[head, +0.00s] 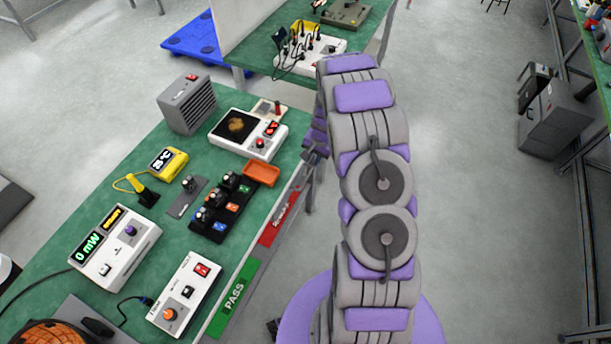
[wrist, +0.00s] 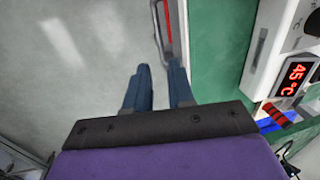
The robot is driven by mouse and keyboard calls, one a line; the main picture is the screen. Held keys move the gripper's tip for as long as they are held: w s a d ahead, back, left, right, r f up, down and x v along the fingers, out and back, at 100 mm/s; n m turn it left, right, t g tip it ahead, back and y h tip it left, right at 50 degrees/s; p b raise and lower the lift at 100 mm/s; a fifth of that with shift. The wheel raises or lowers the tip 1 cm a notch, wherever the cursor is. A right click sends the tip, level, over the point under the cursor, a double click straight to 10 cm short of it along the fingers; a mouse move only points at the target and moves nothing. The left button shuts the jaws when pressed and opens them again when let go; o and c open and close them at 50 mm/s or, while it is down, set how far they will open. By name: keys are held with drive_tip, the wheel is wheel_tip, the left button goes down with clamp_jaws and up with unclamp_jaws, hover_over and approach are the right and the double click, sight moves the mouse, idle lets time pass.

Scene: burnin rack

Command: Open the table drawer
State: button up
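The green-topped table (head: 55,235) stands on the left in the head view, and its top also shows in the wrist view (wrist: 222,60). No drawer front shows clearly in either view. In the wrist view, a thin grey bar (wrist: 156,30) beside a red strip runs along the table's edge, ahead of my fingertips; I cannot tell if it is the drawer's handle. My gripper (wrist: 158,68) has two dark blue fingers standing apart with bare floor between them. It looks empty. The right finger is close to the table edge; contact cannot be told. My arm largely hides the gripper in the head view.
A red panel (head: 281,217) and a green PASS panel (head: 235,298) lie along the table's near edge. A white hot-plate unit (head: 225,140), an orange tray (head: 262,173) and several instruments stand on top. Another green table is behind. Floor (head: 480,220) on the right is open.

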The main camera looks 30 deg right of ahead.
approach(307, 177)
drive_tip(key=d+f, duration=0.2)
drive_tip(key=a+f, duration=0.2)
drive_tip(key=w+a+f+b, duration=0.1)
drive_tip(key=f, duration=0.1)
drive_tip(key=shift+a+f+b, duration=0.2)
drive_tip(key=shift+a+b, duration=0.1)
drive_tip(key=shift+a, duration=0.1)
drive_tip(key=shift+f, duration=0.35)
drive_tip(key=shift+w+d+f, duration=0.1)
drive_tip(key=shift+d+f, duration=0.15)
drive_tip(key=shift+d, duration=0.3)
drive_tip(key=shift+w+d+f, duration=0.1)
drive_tip(key=shift+d+f, duration=0.1)
drive_tip(key=shift+d, duration=0.4)
drive_tip(key=shift+a+r, duration=0.15)
drive_tip(key=shift+a, duration=0.75)
clamp_jaws()
drive_tip(key=shift+d+r, duration=0.1)
drive_tip(key=shift+d, duration=0.25)
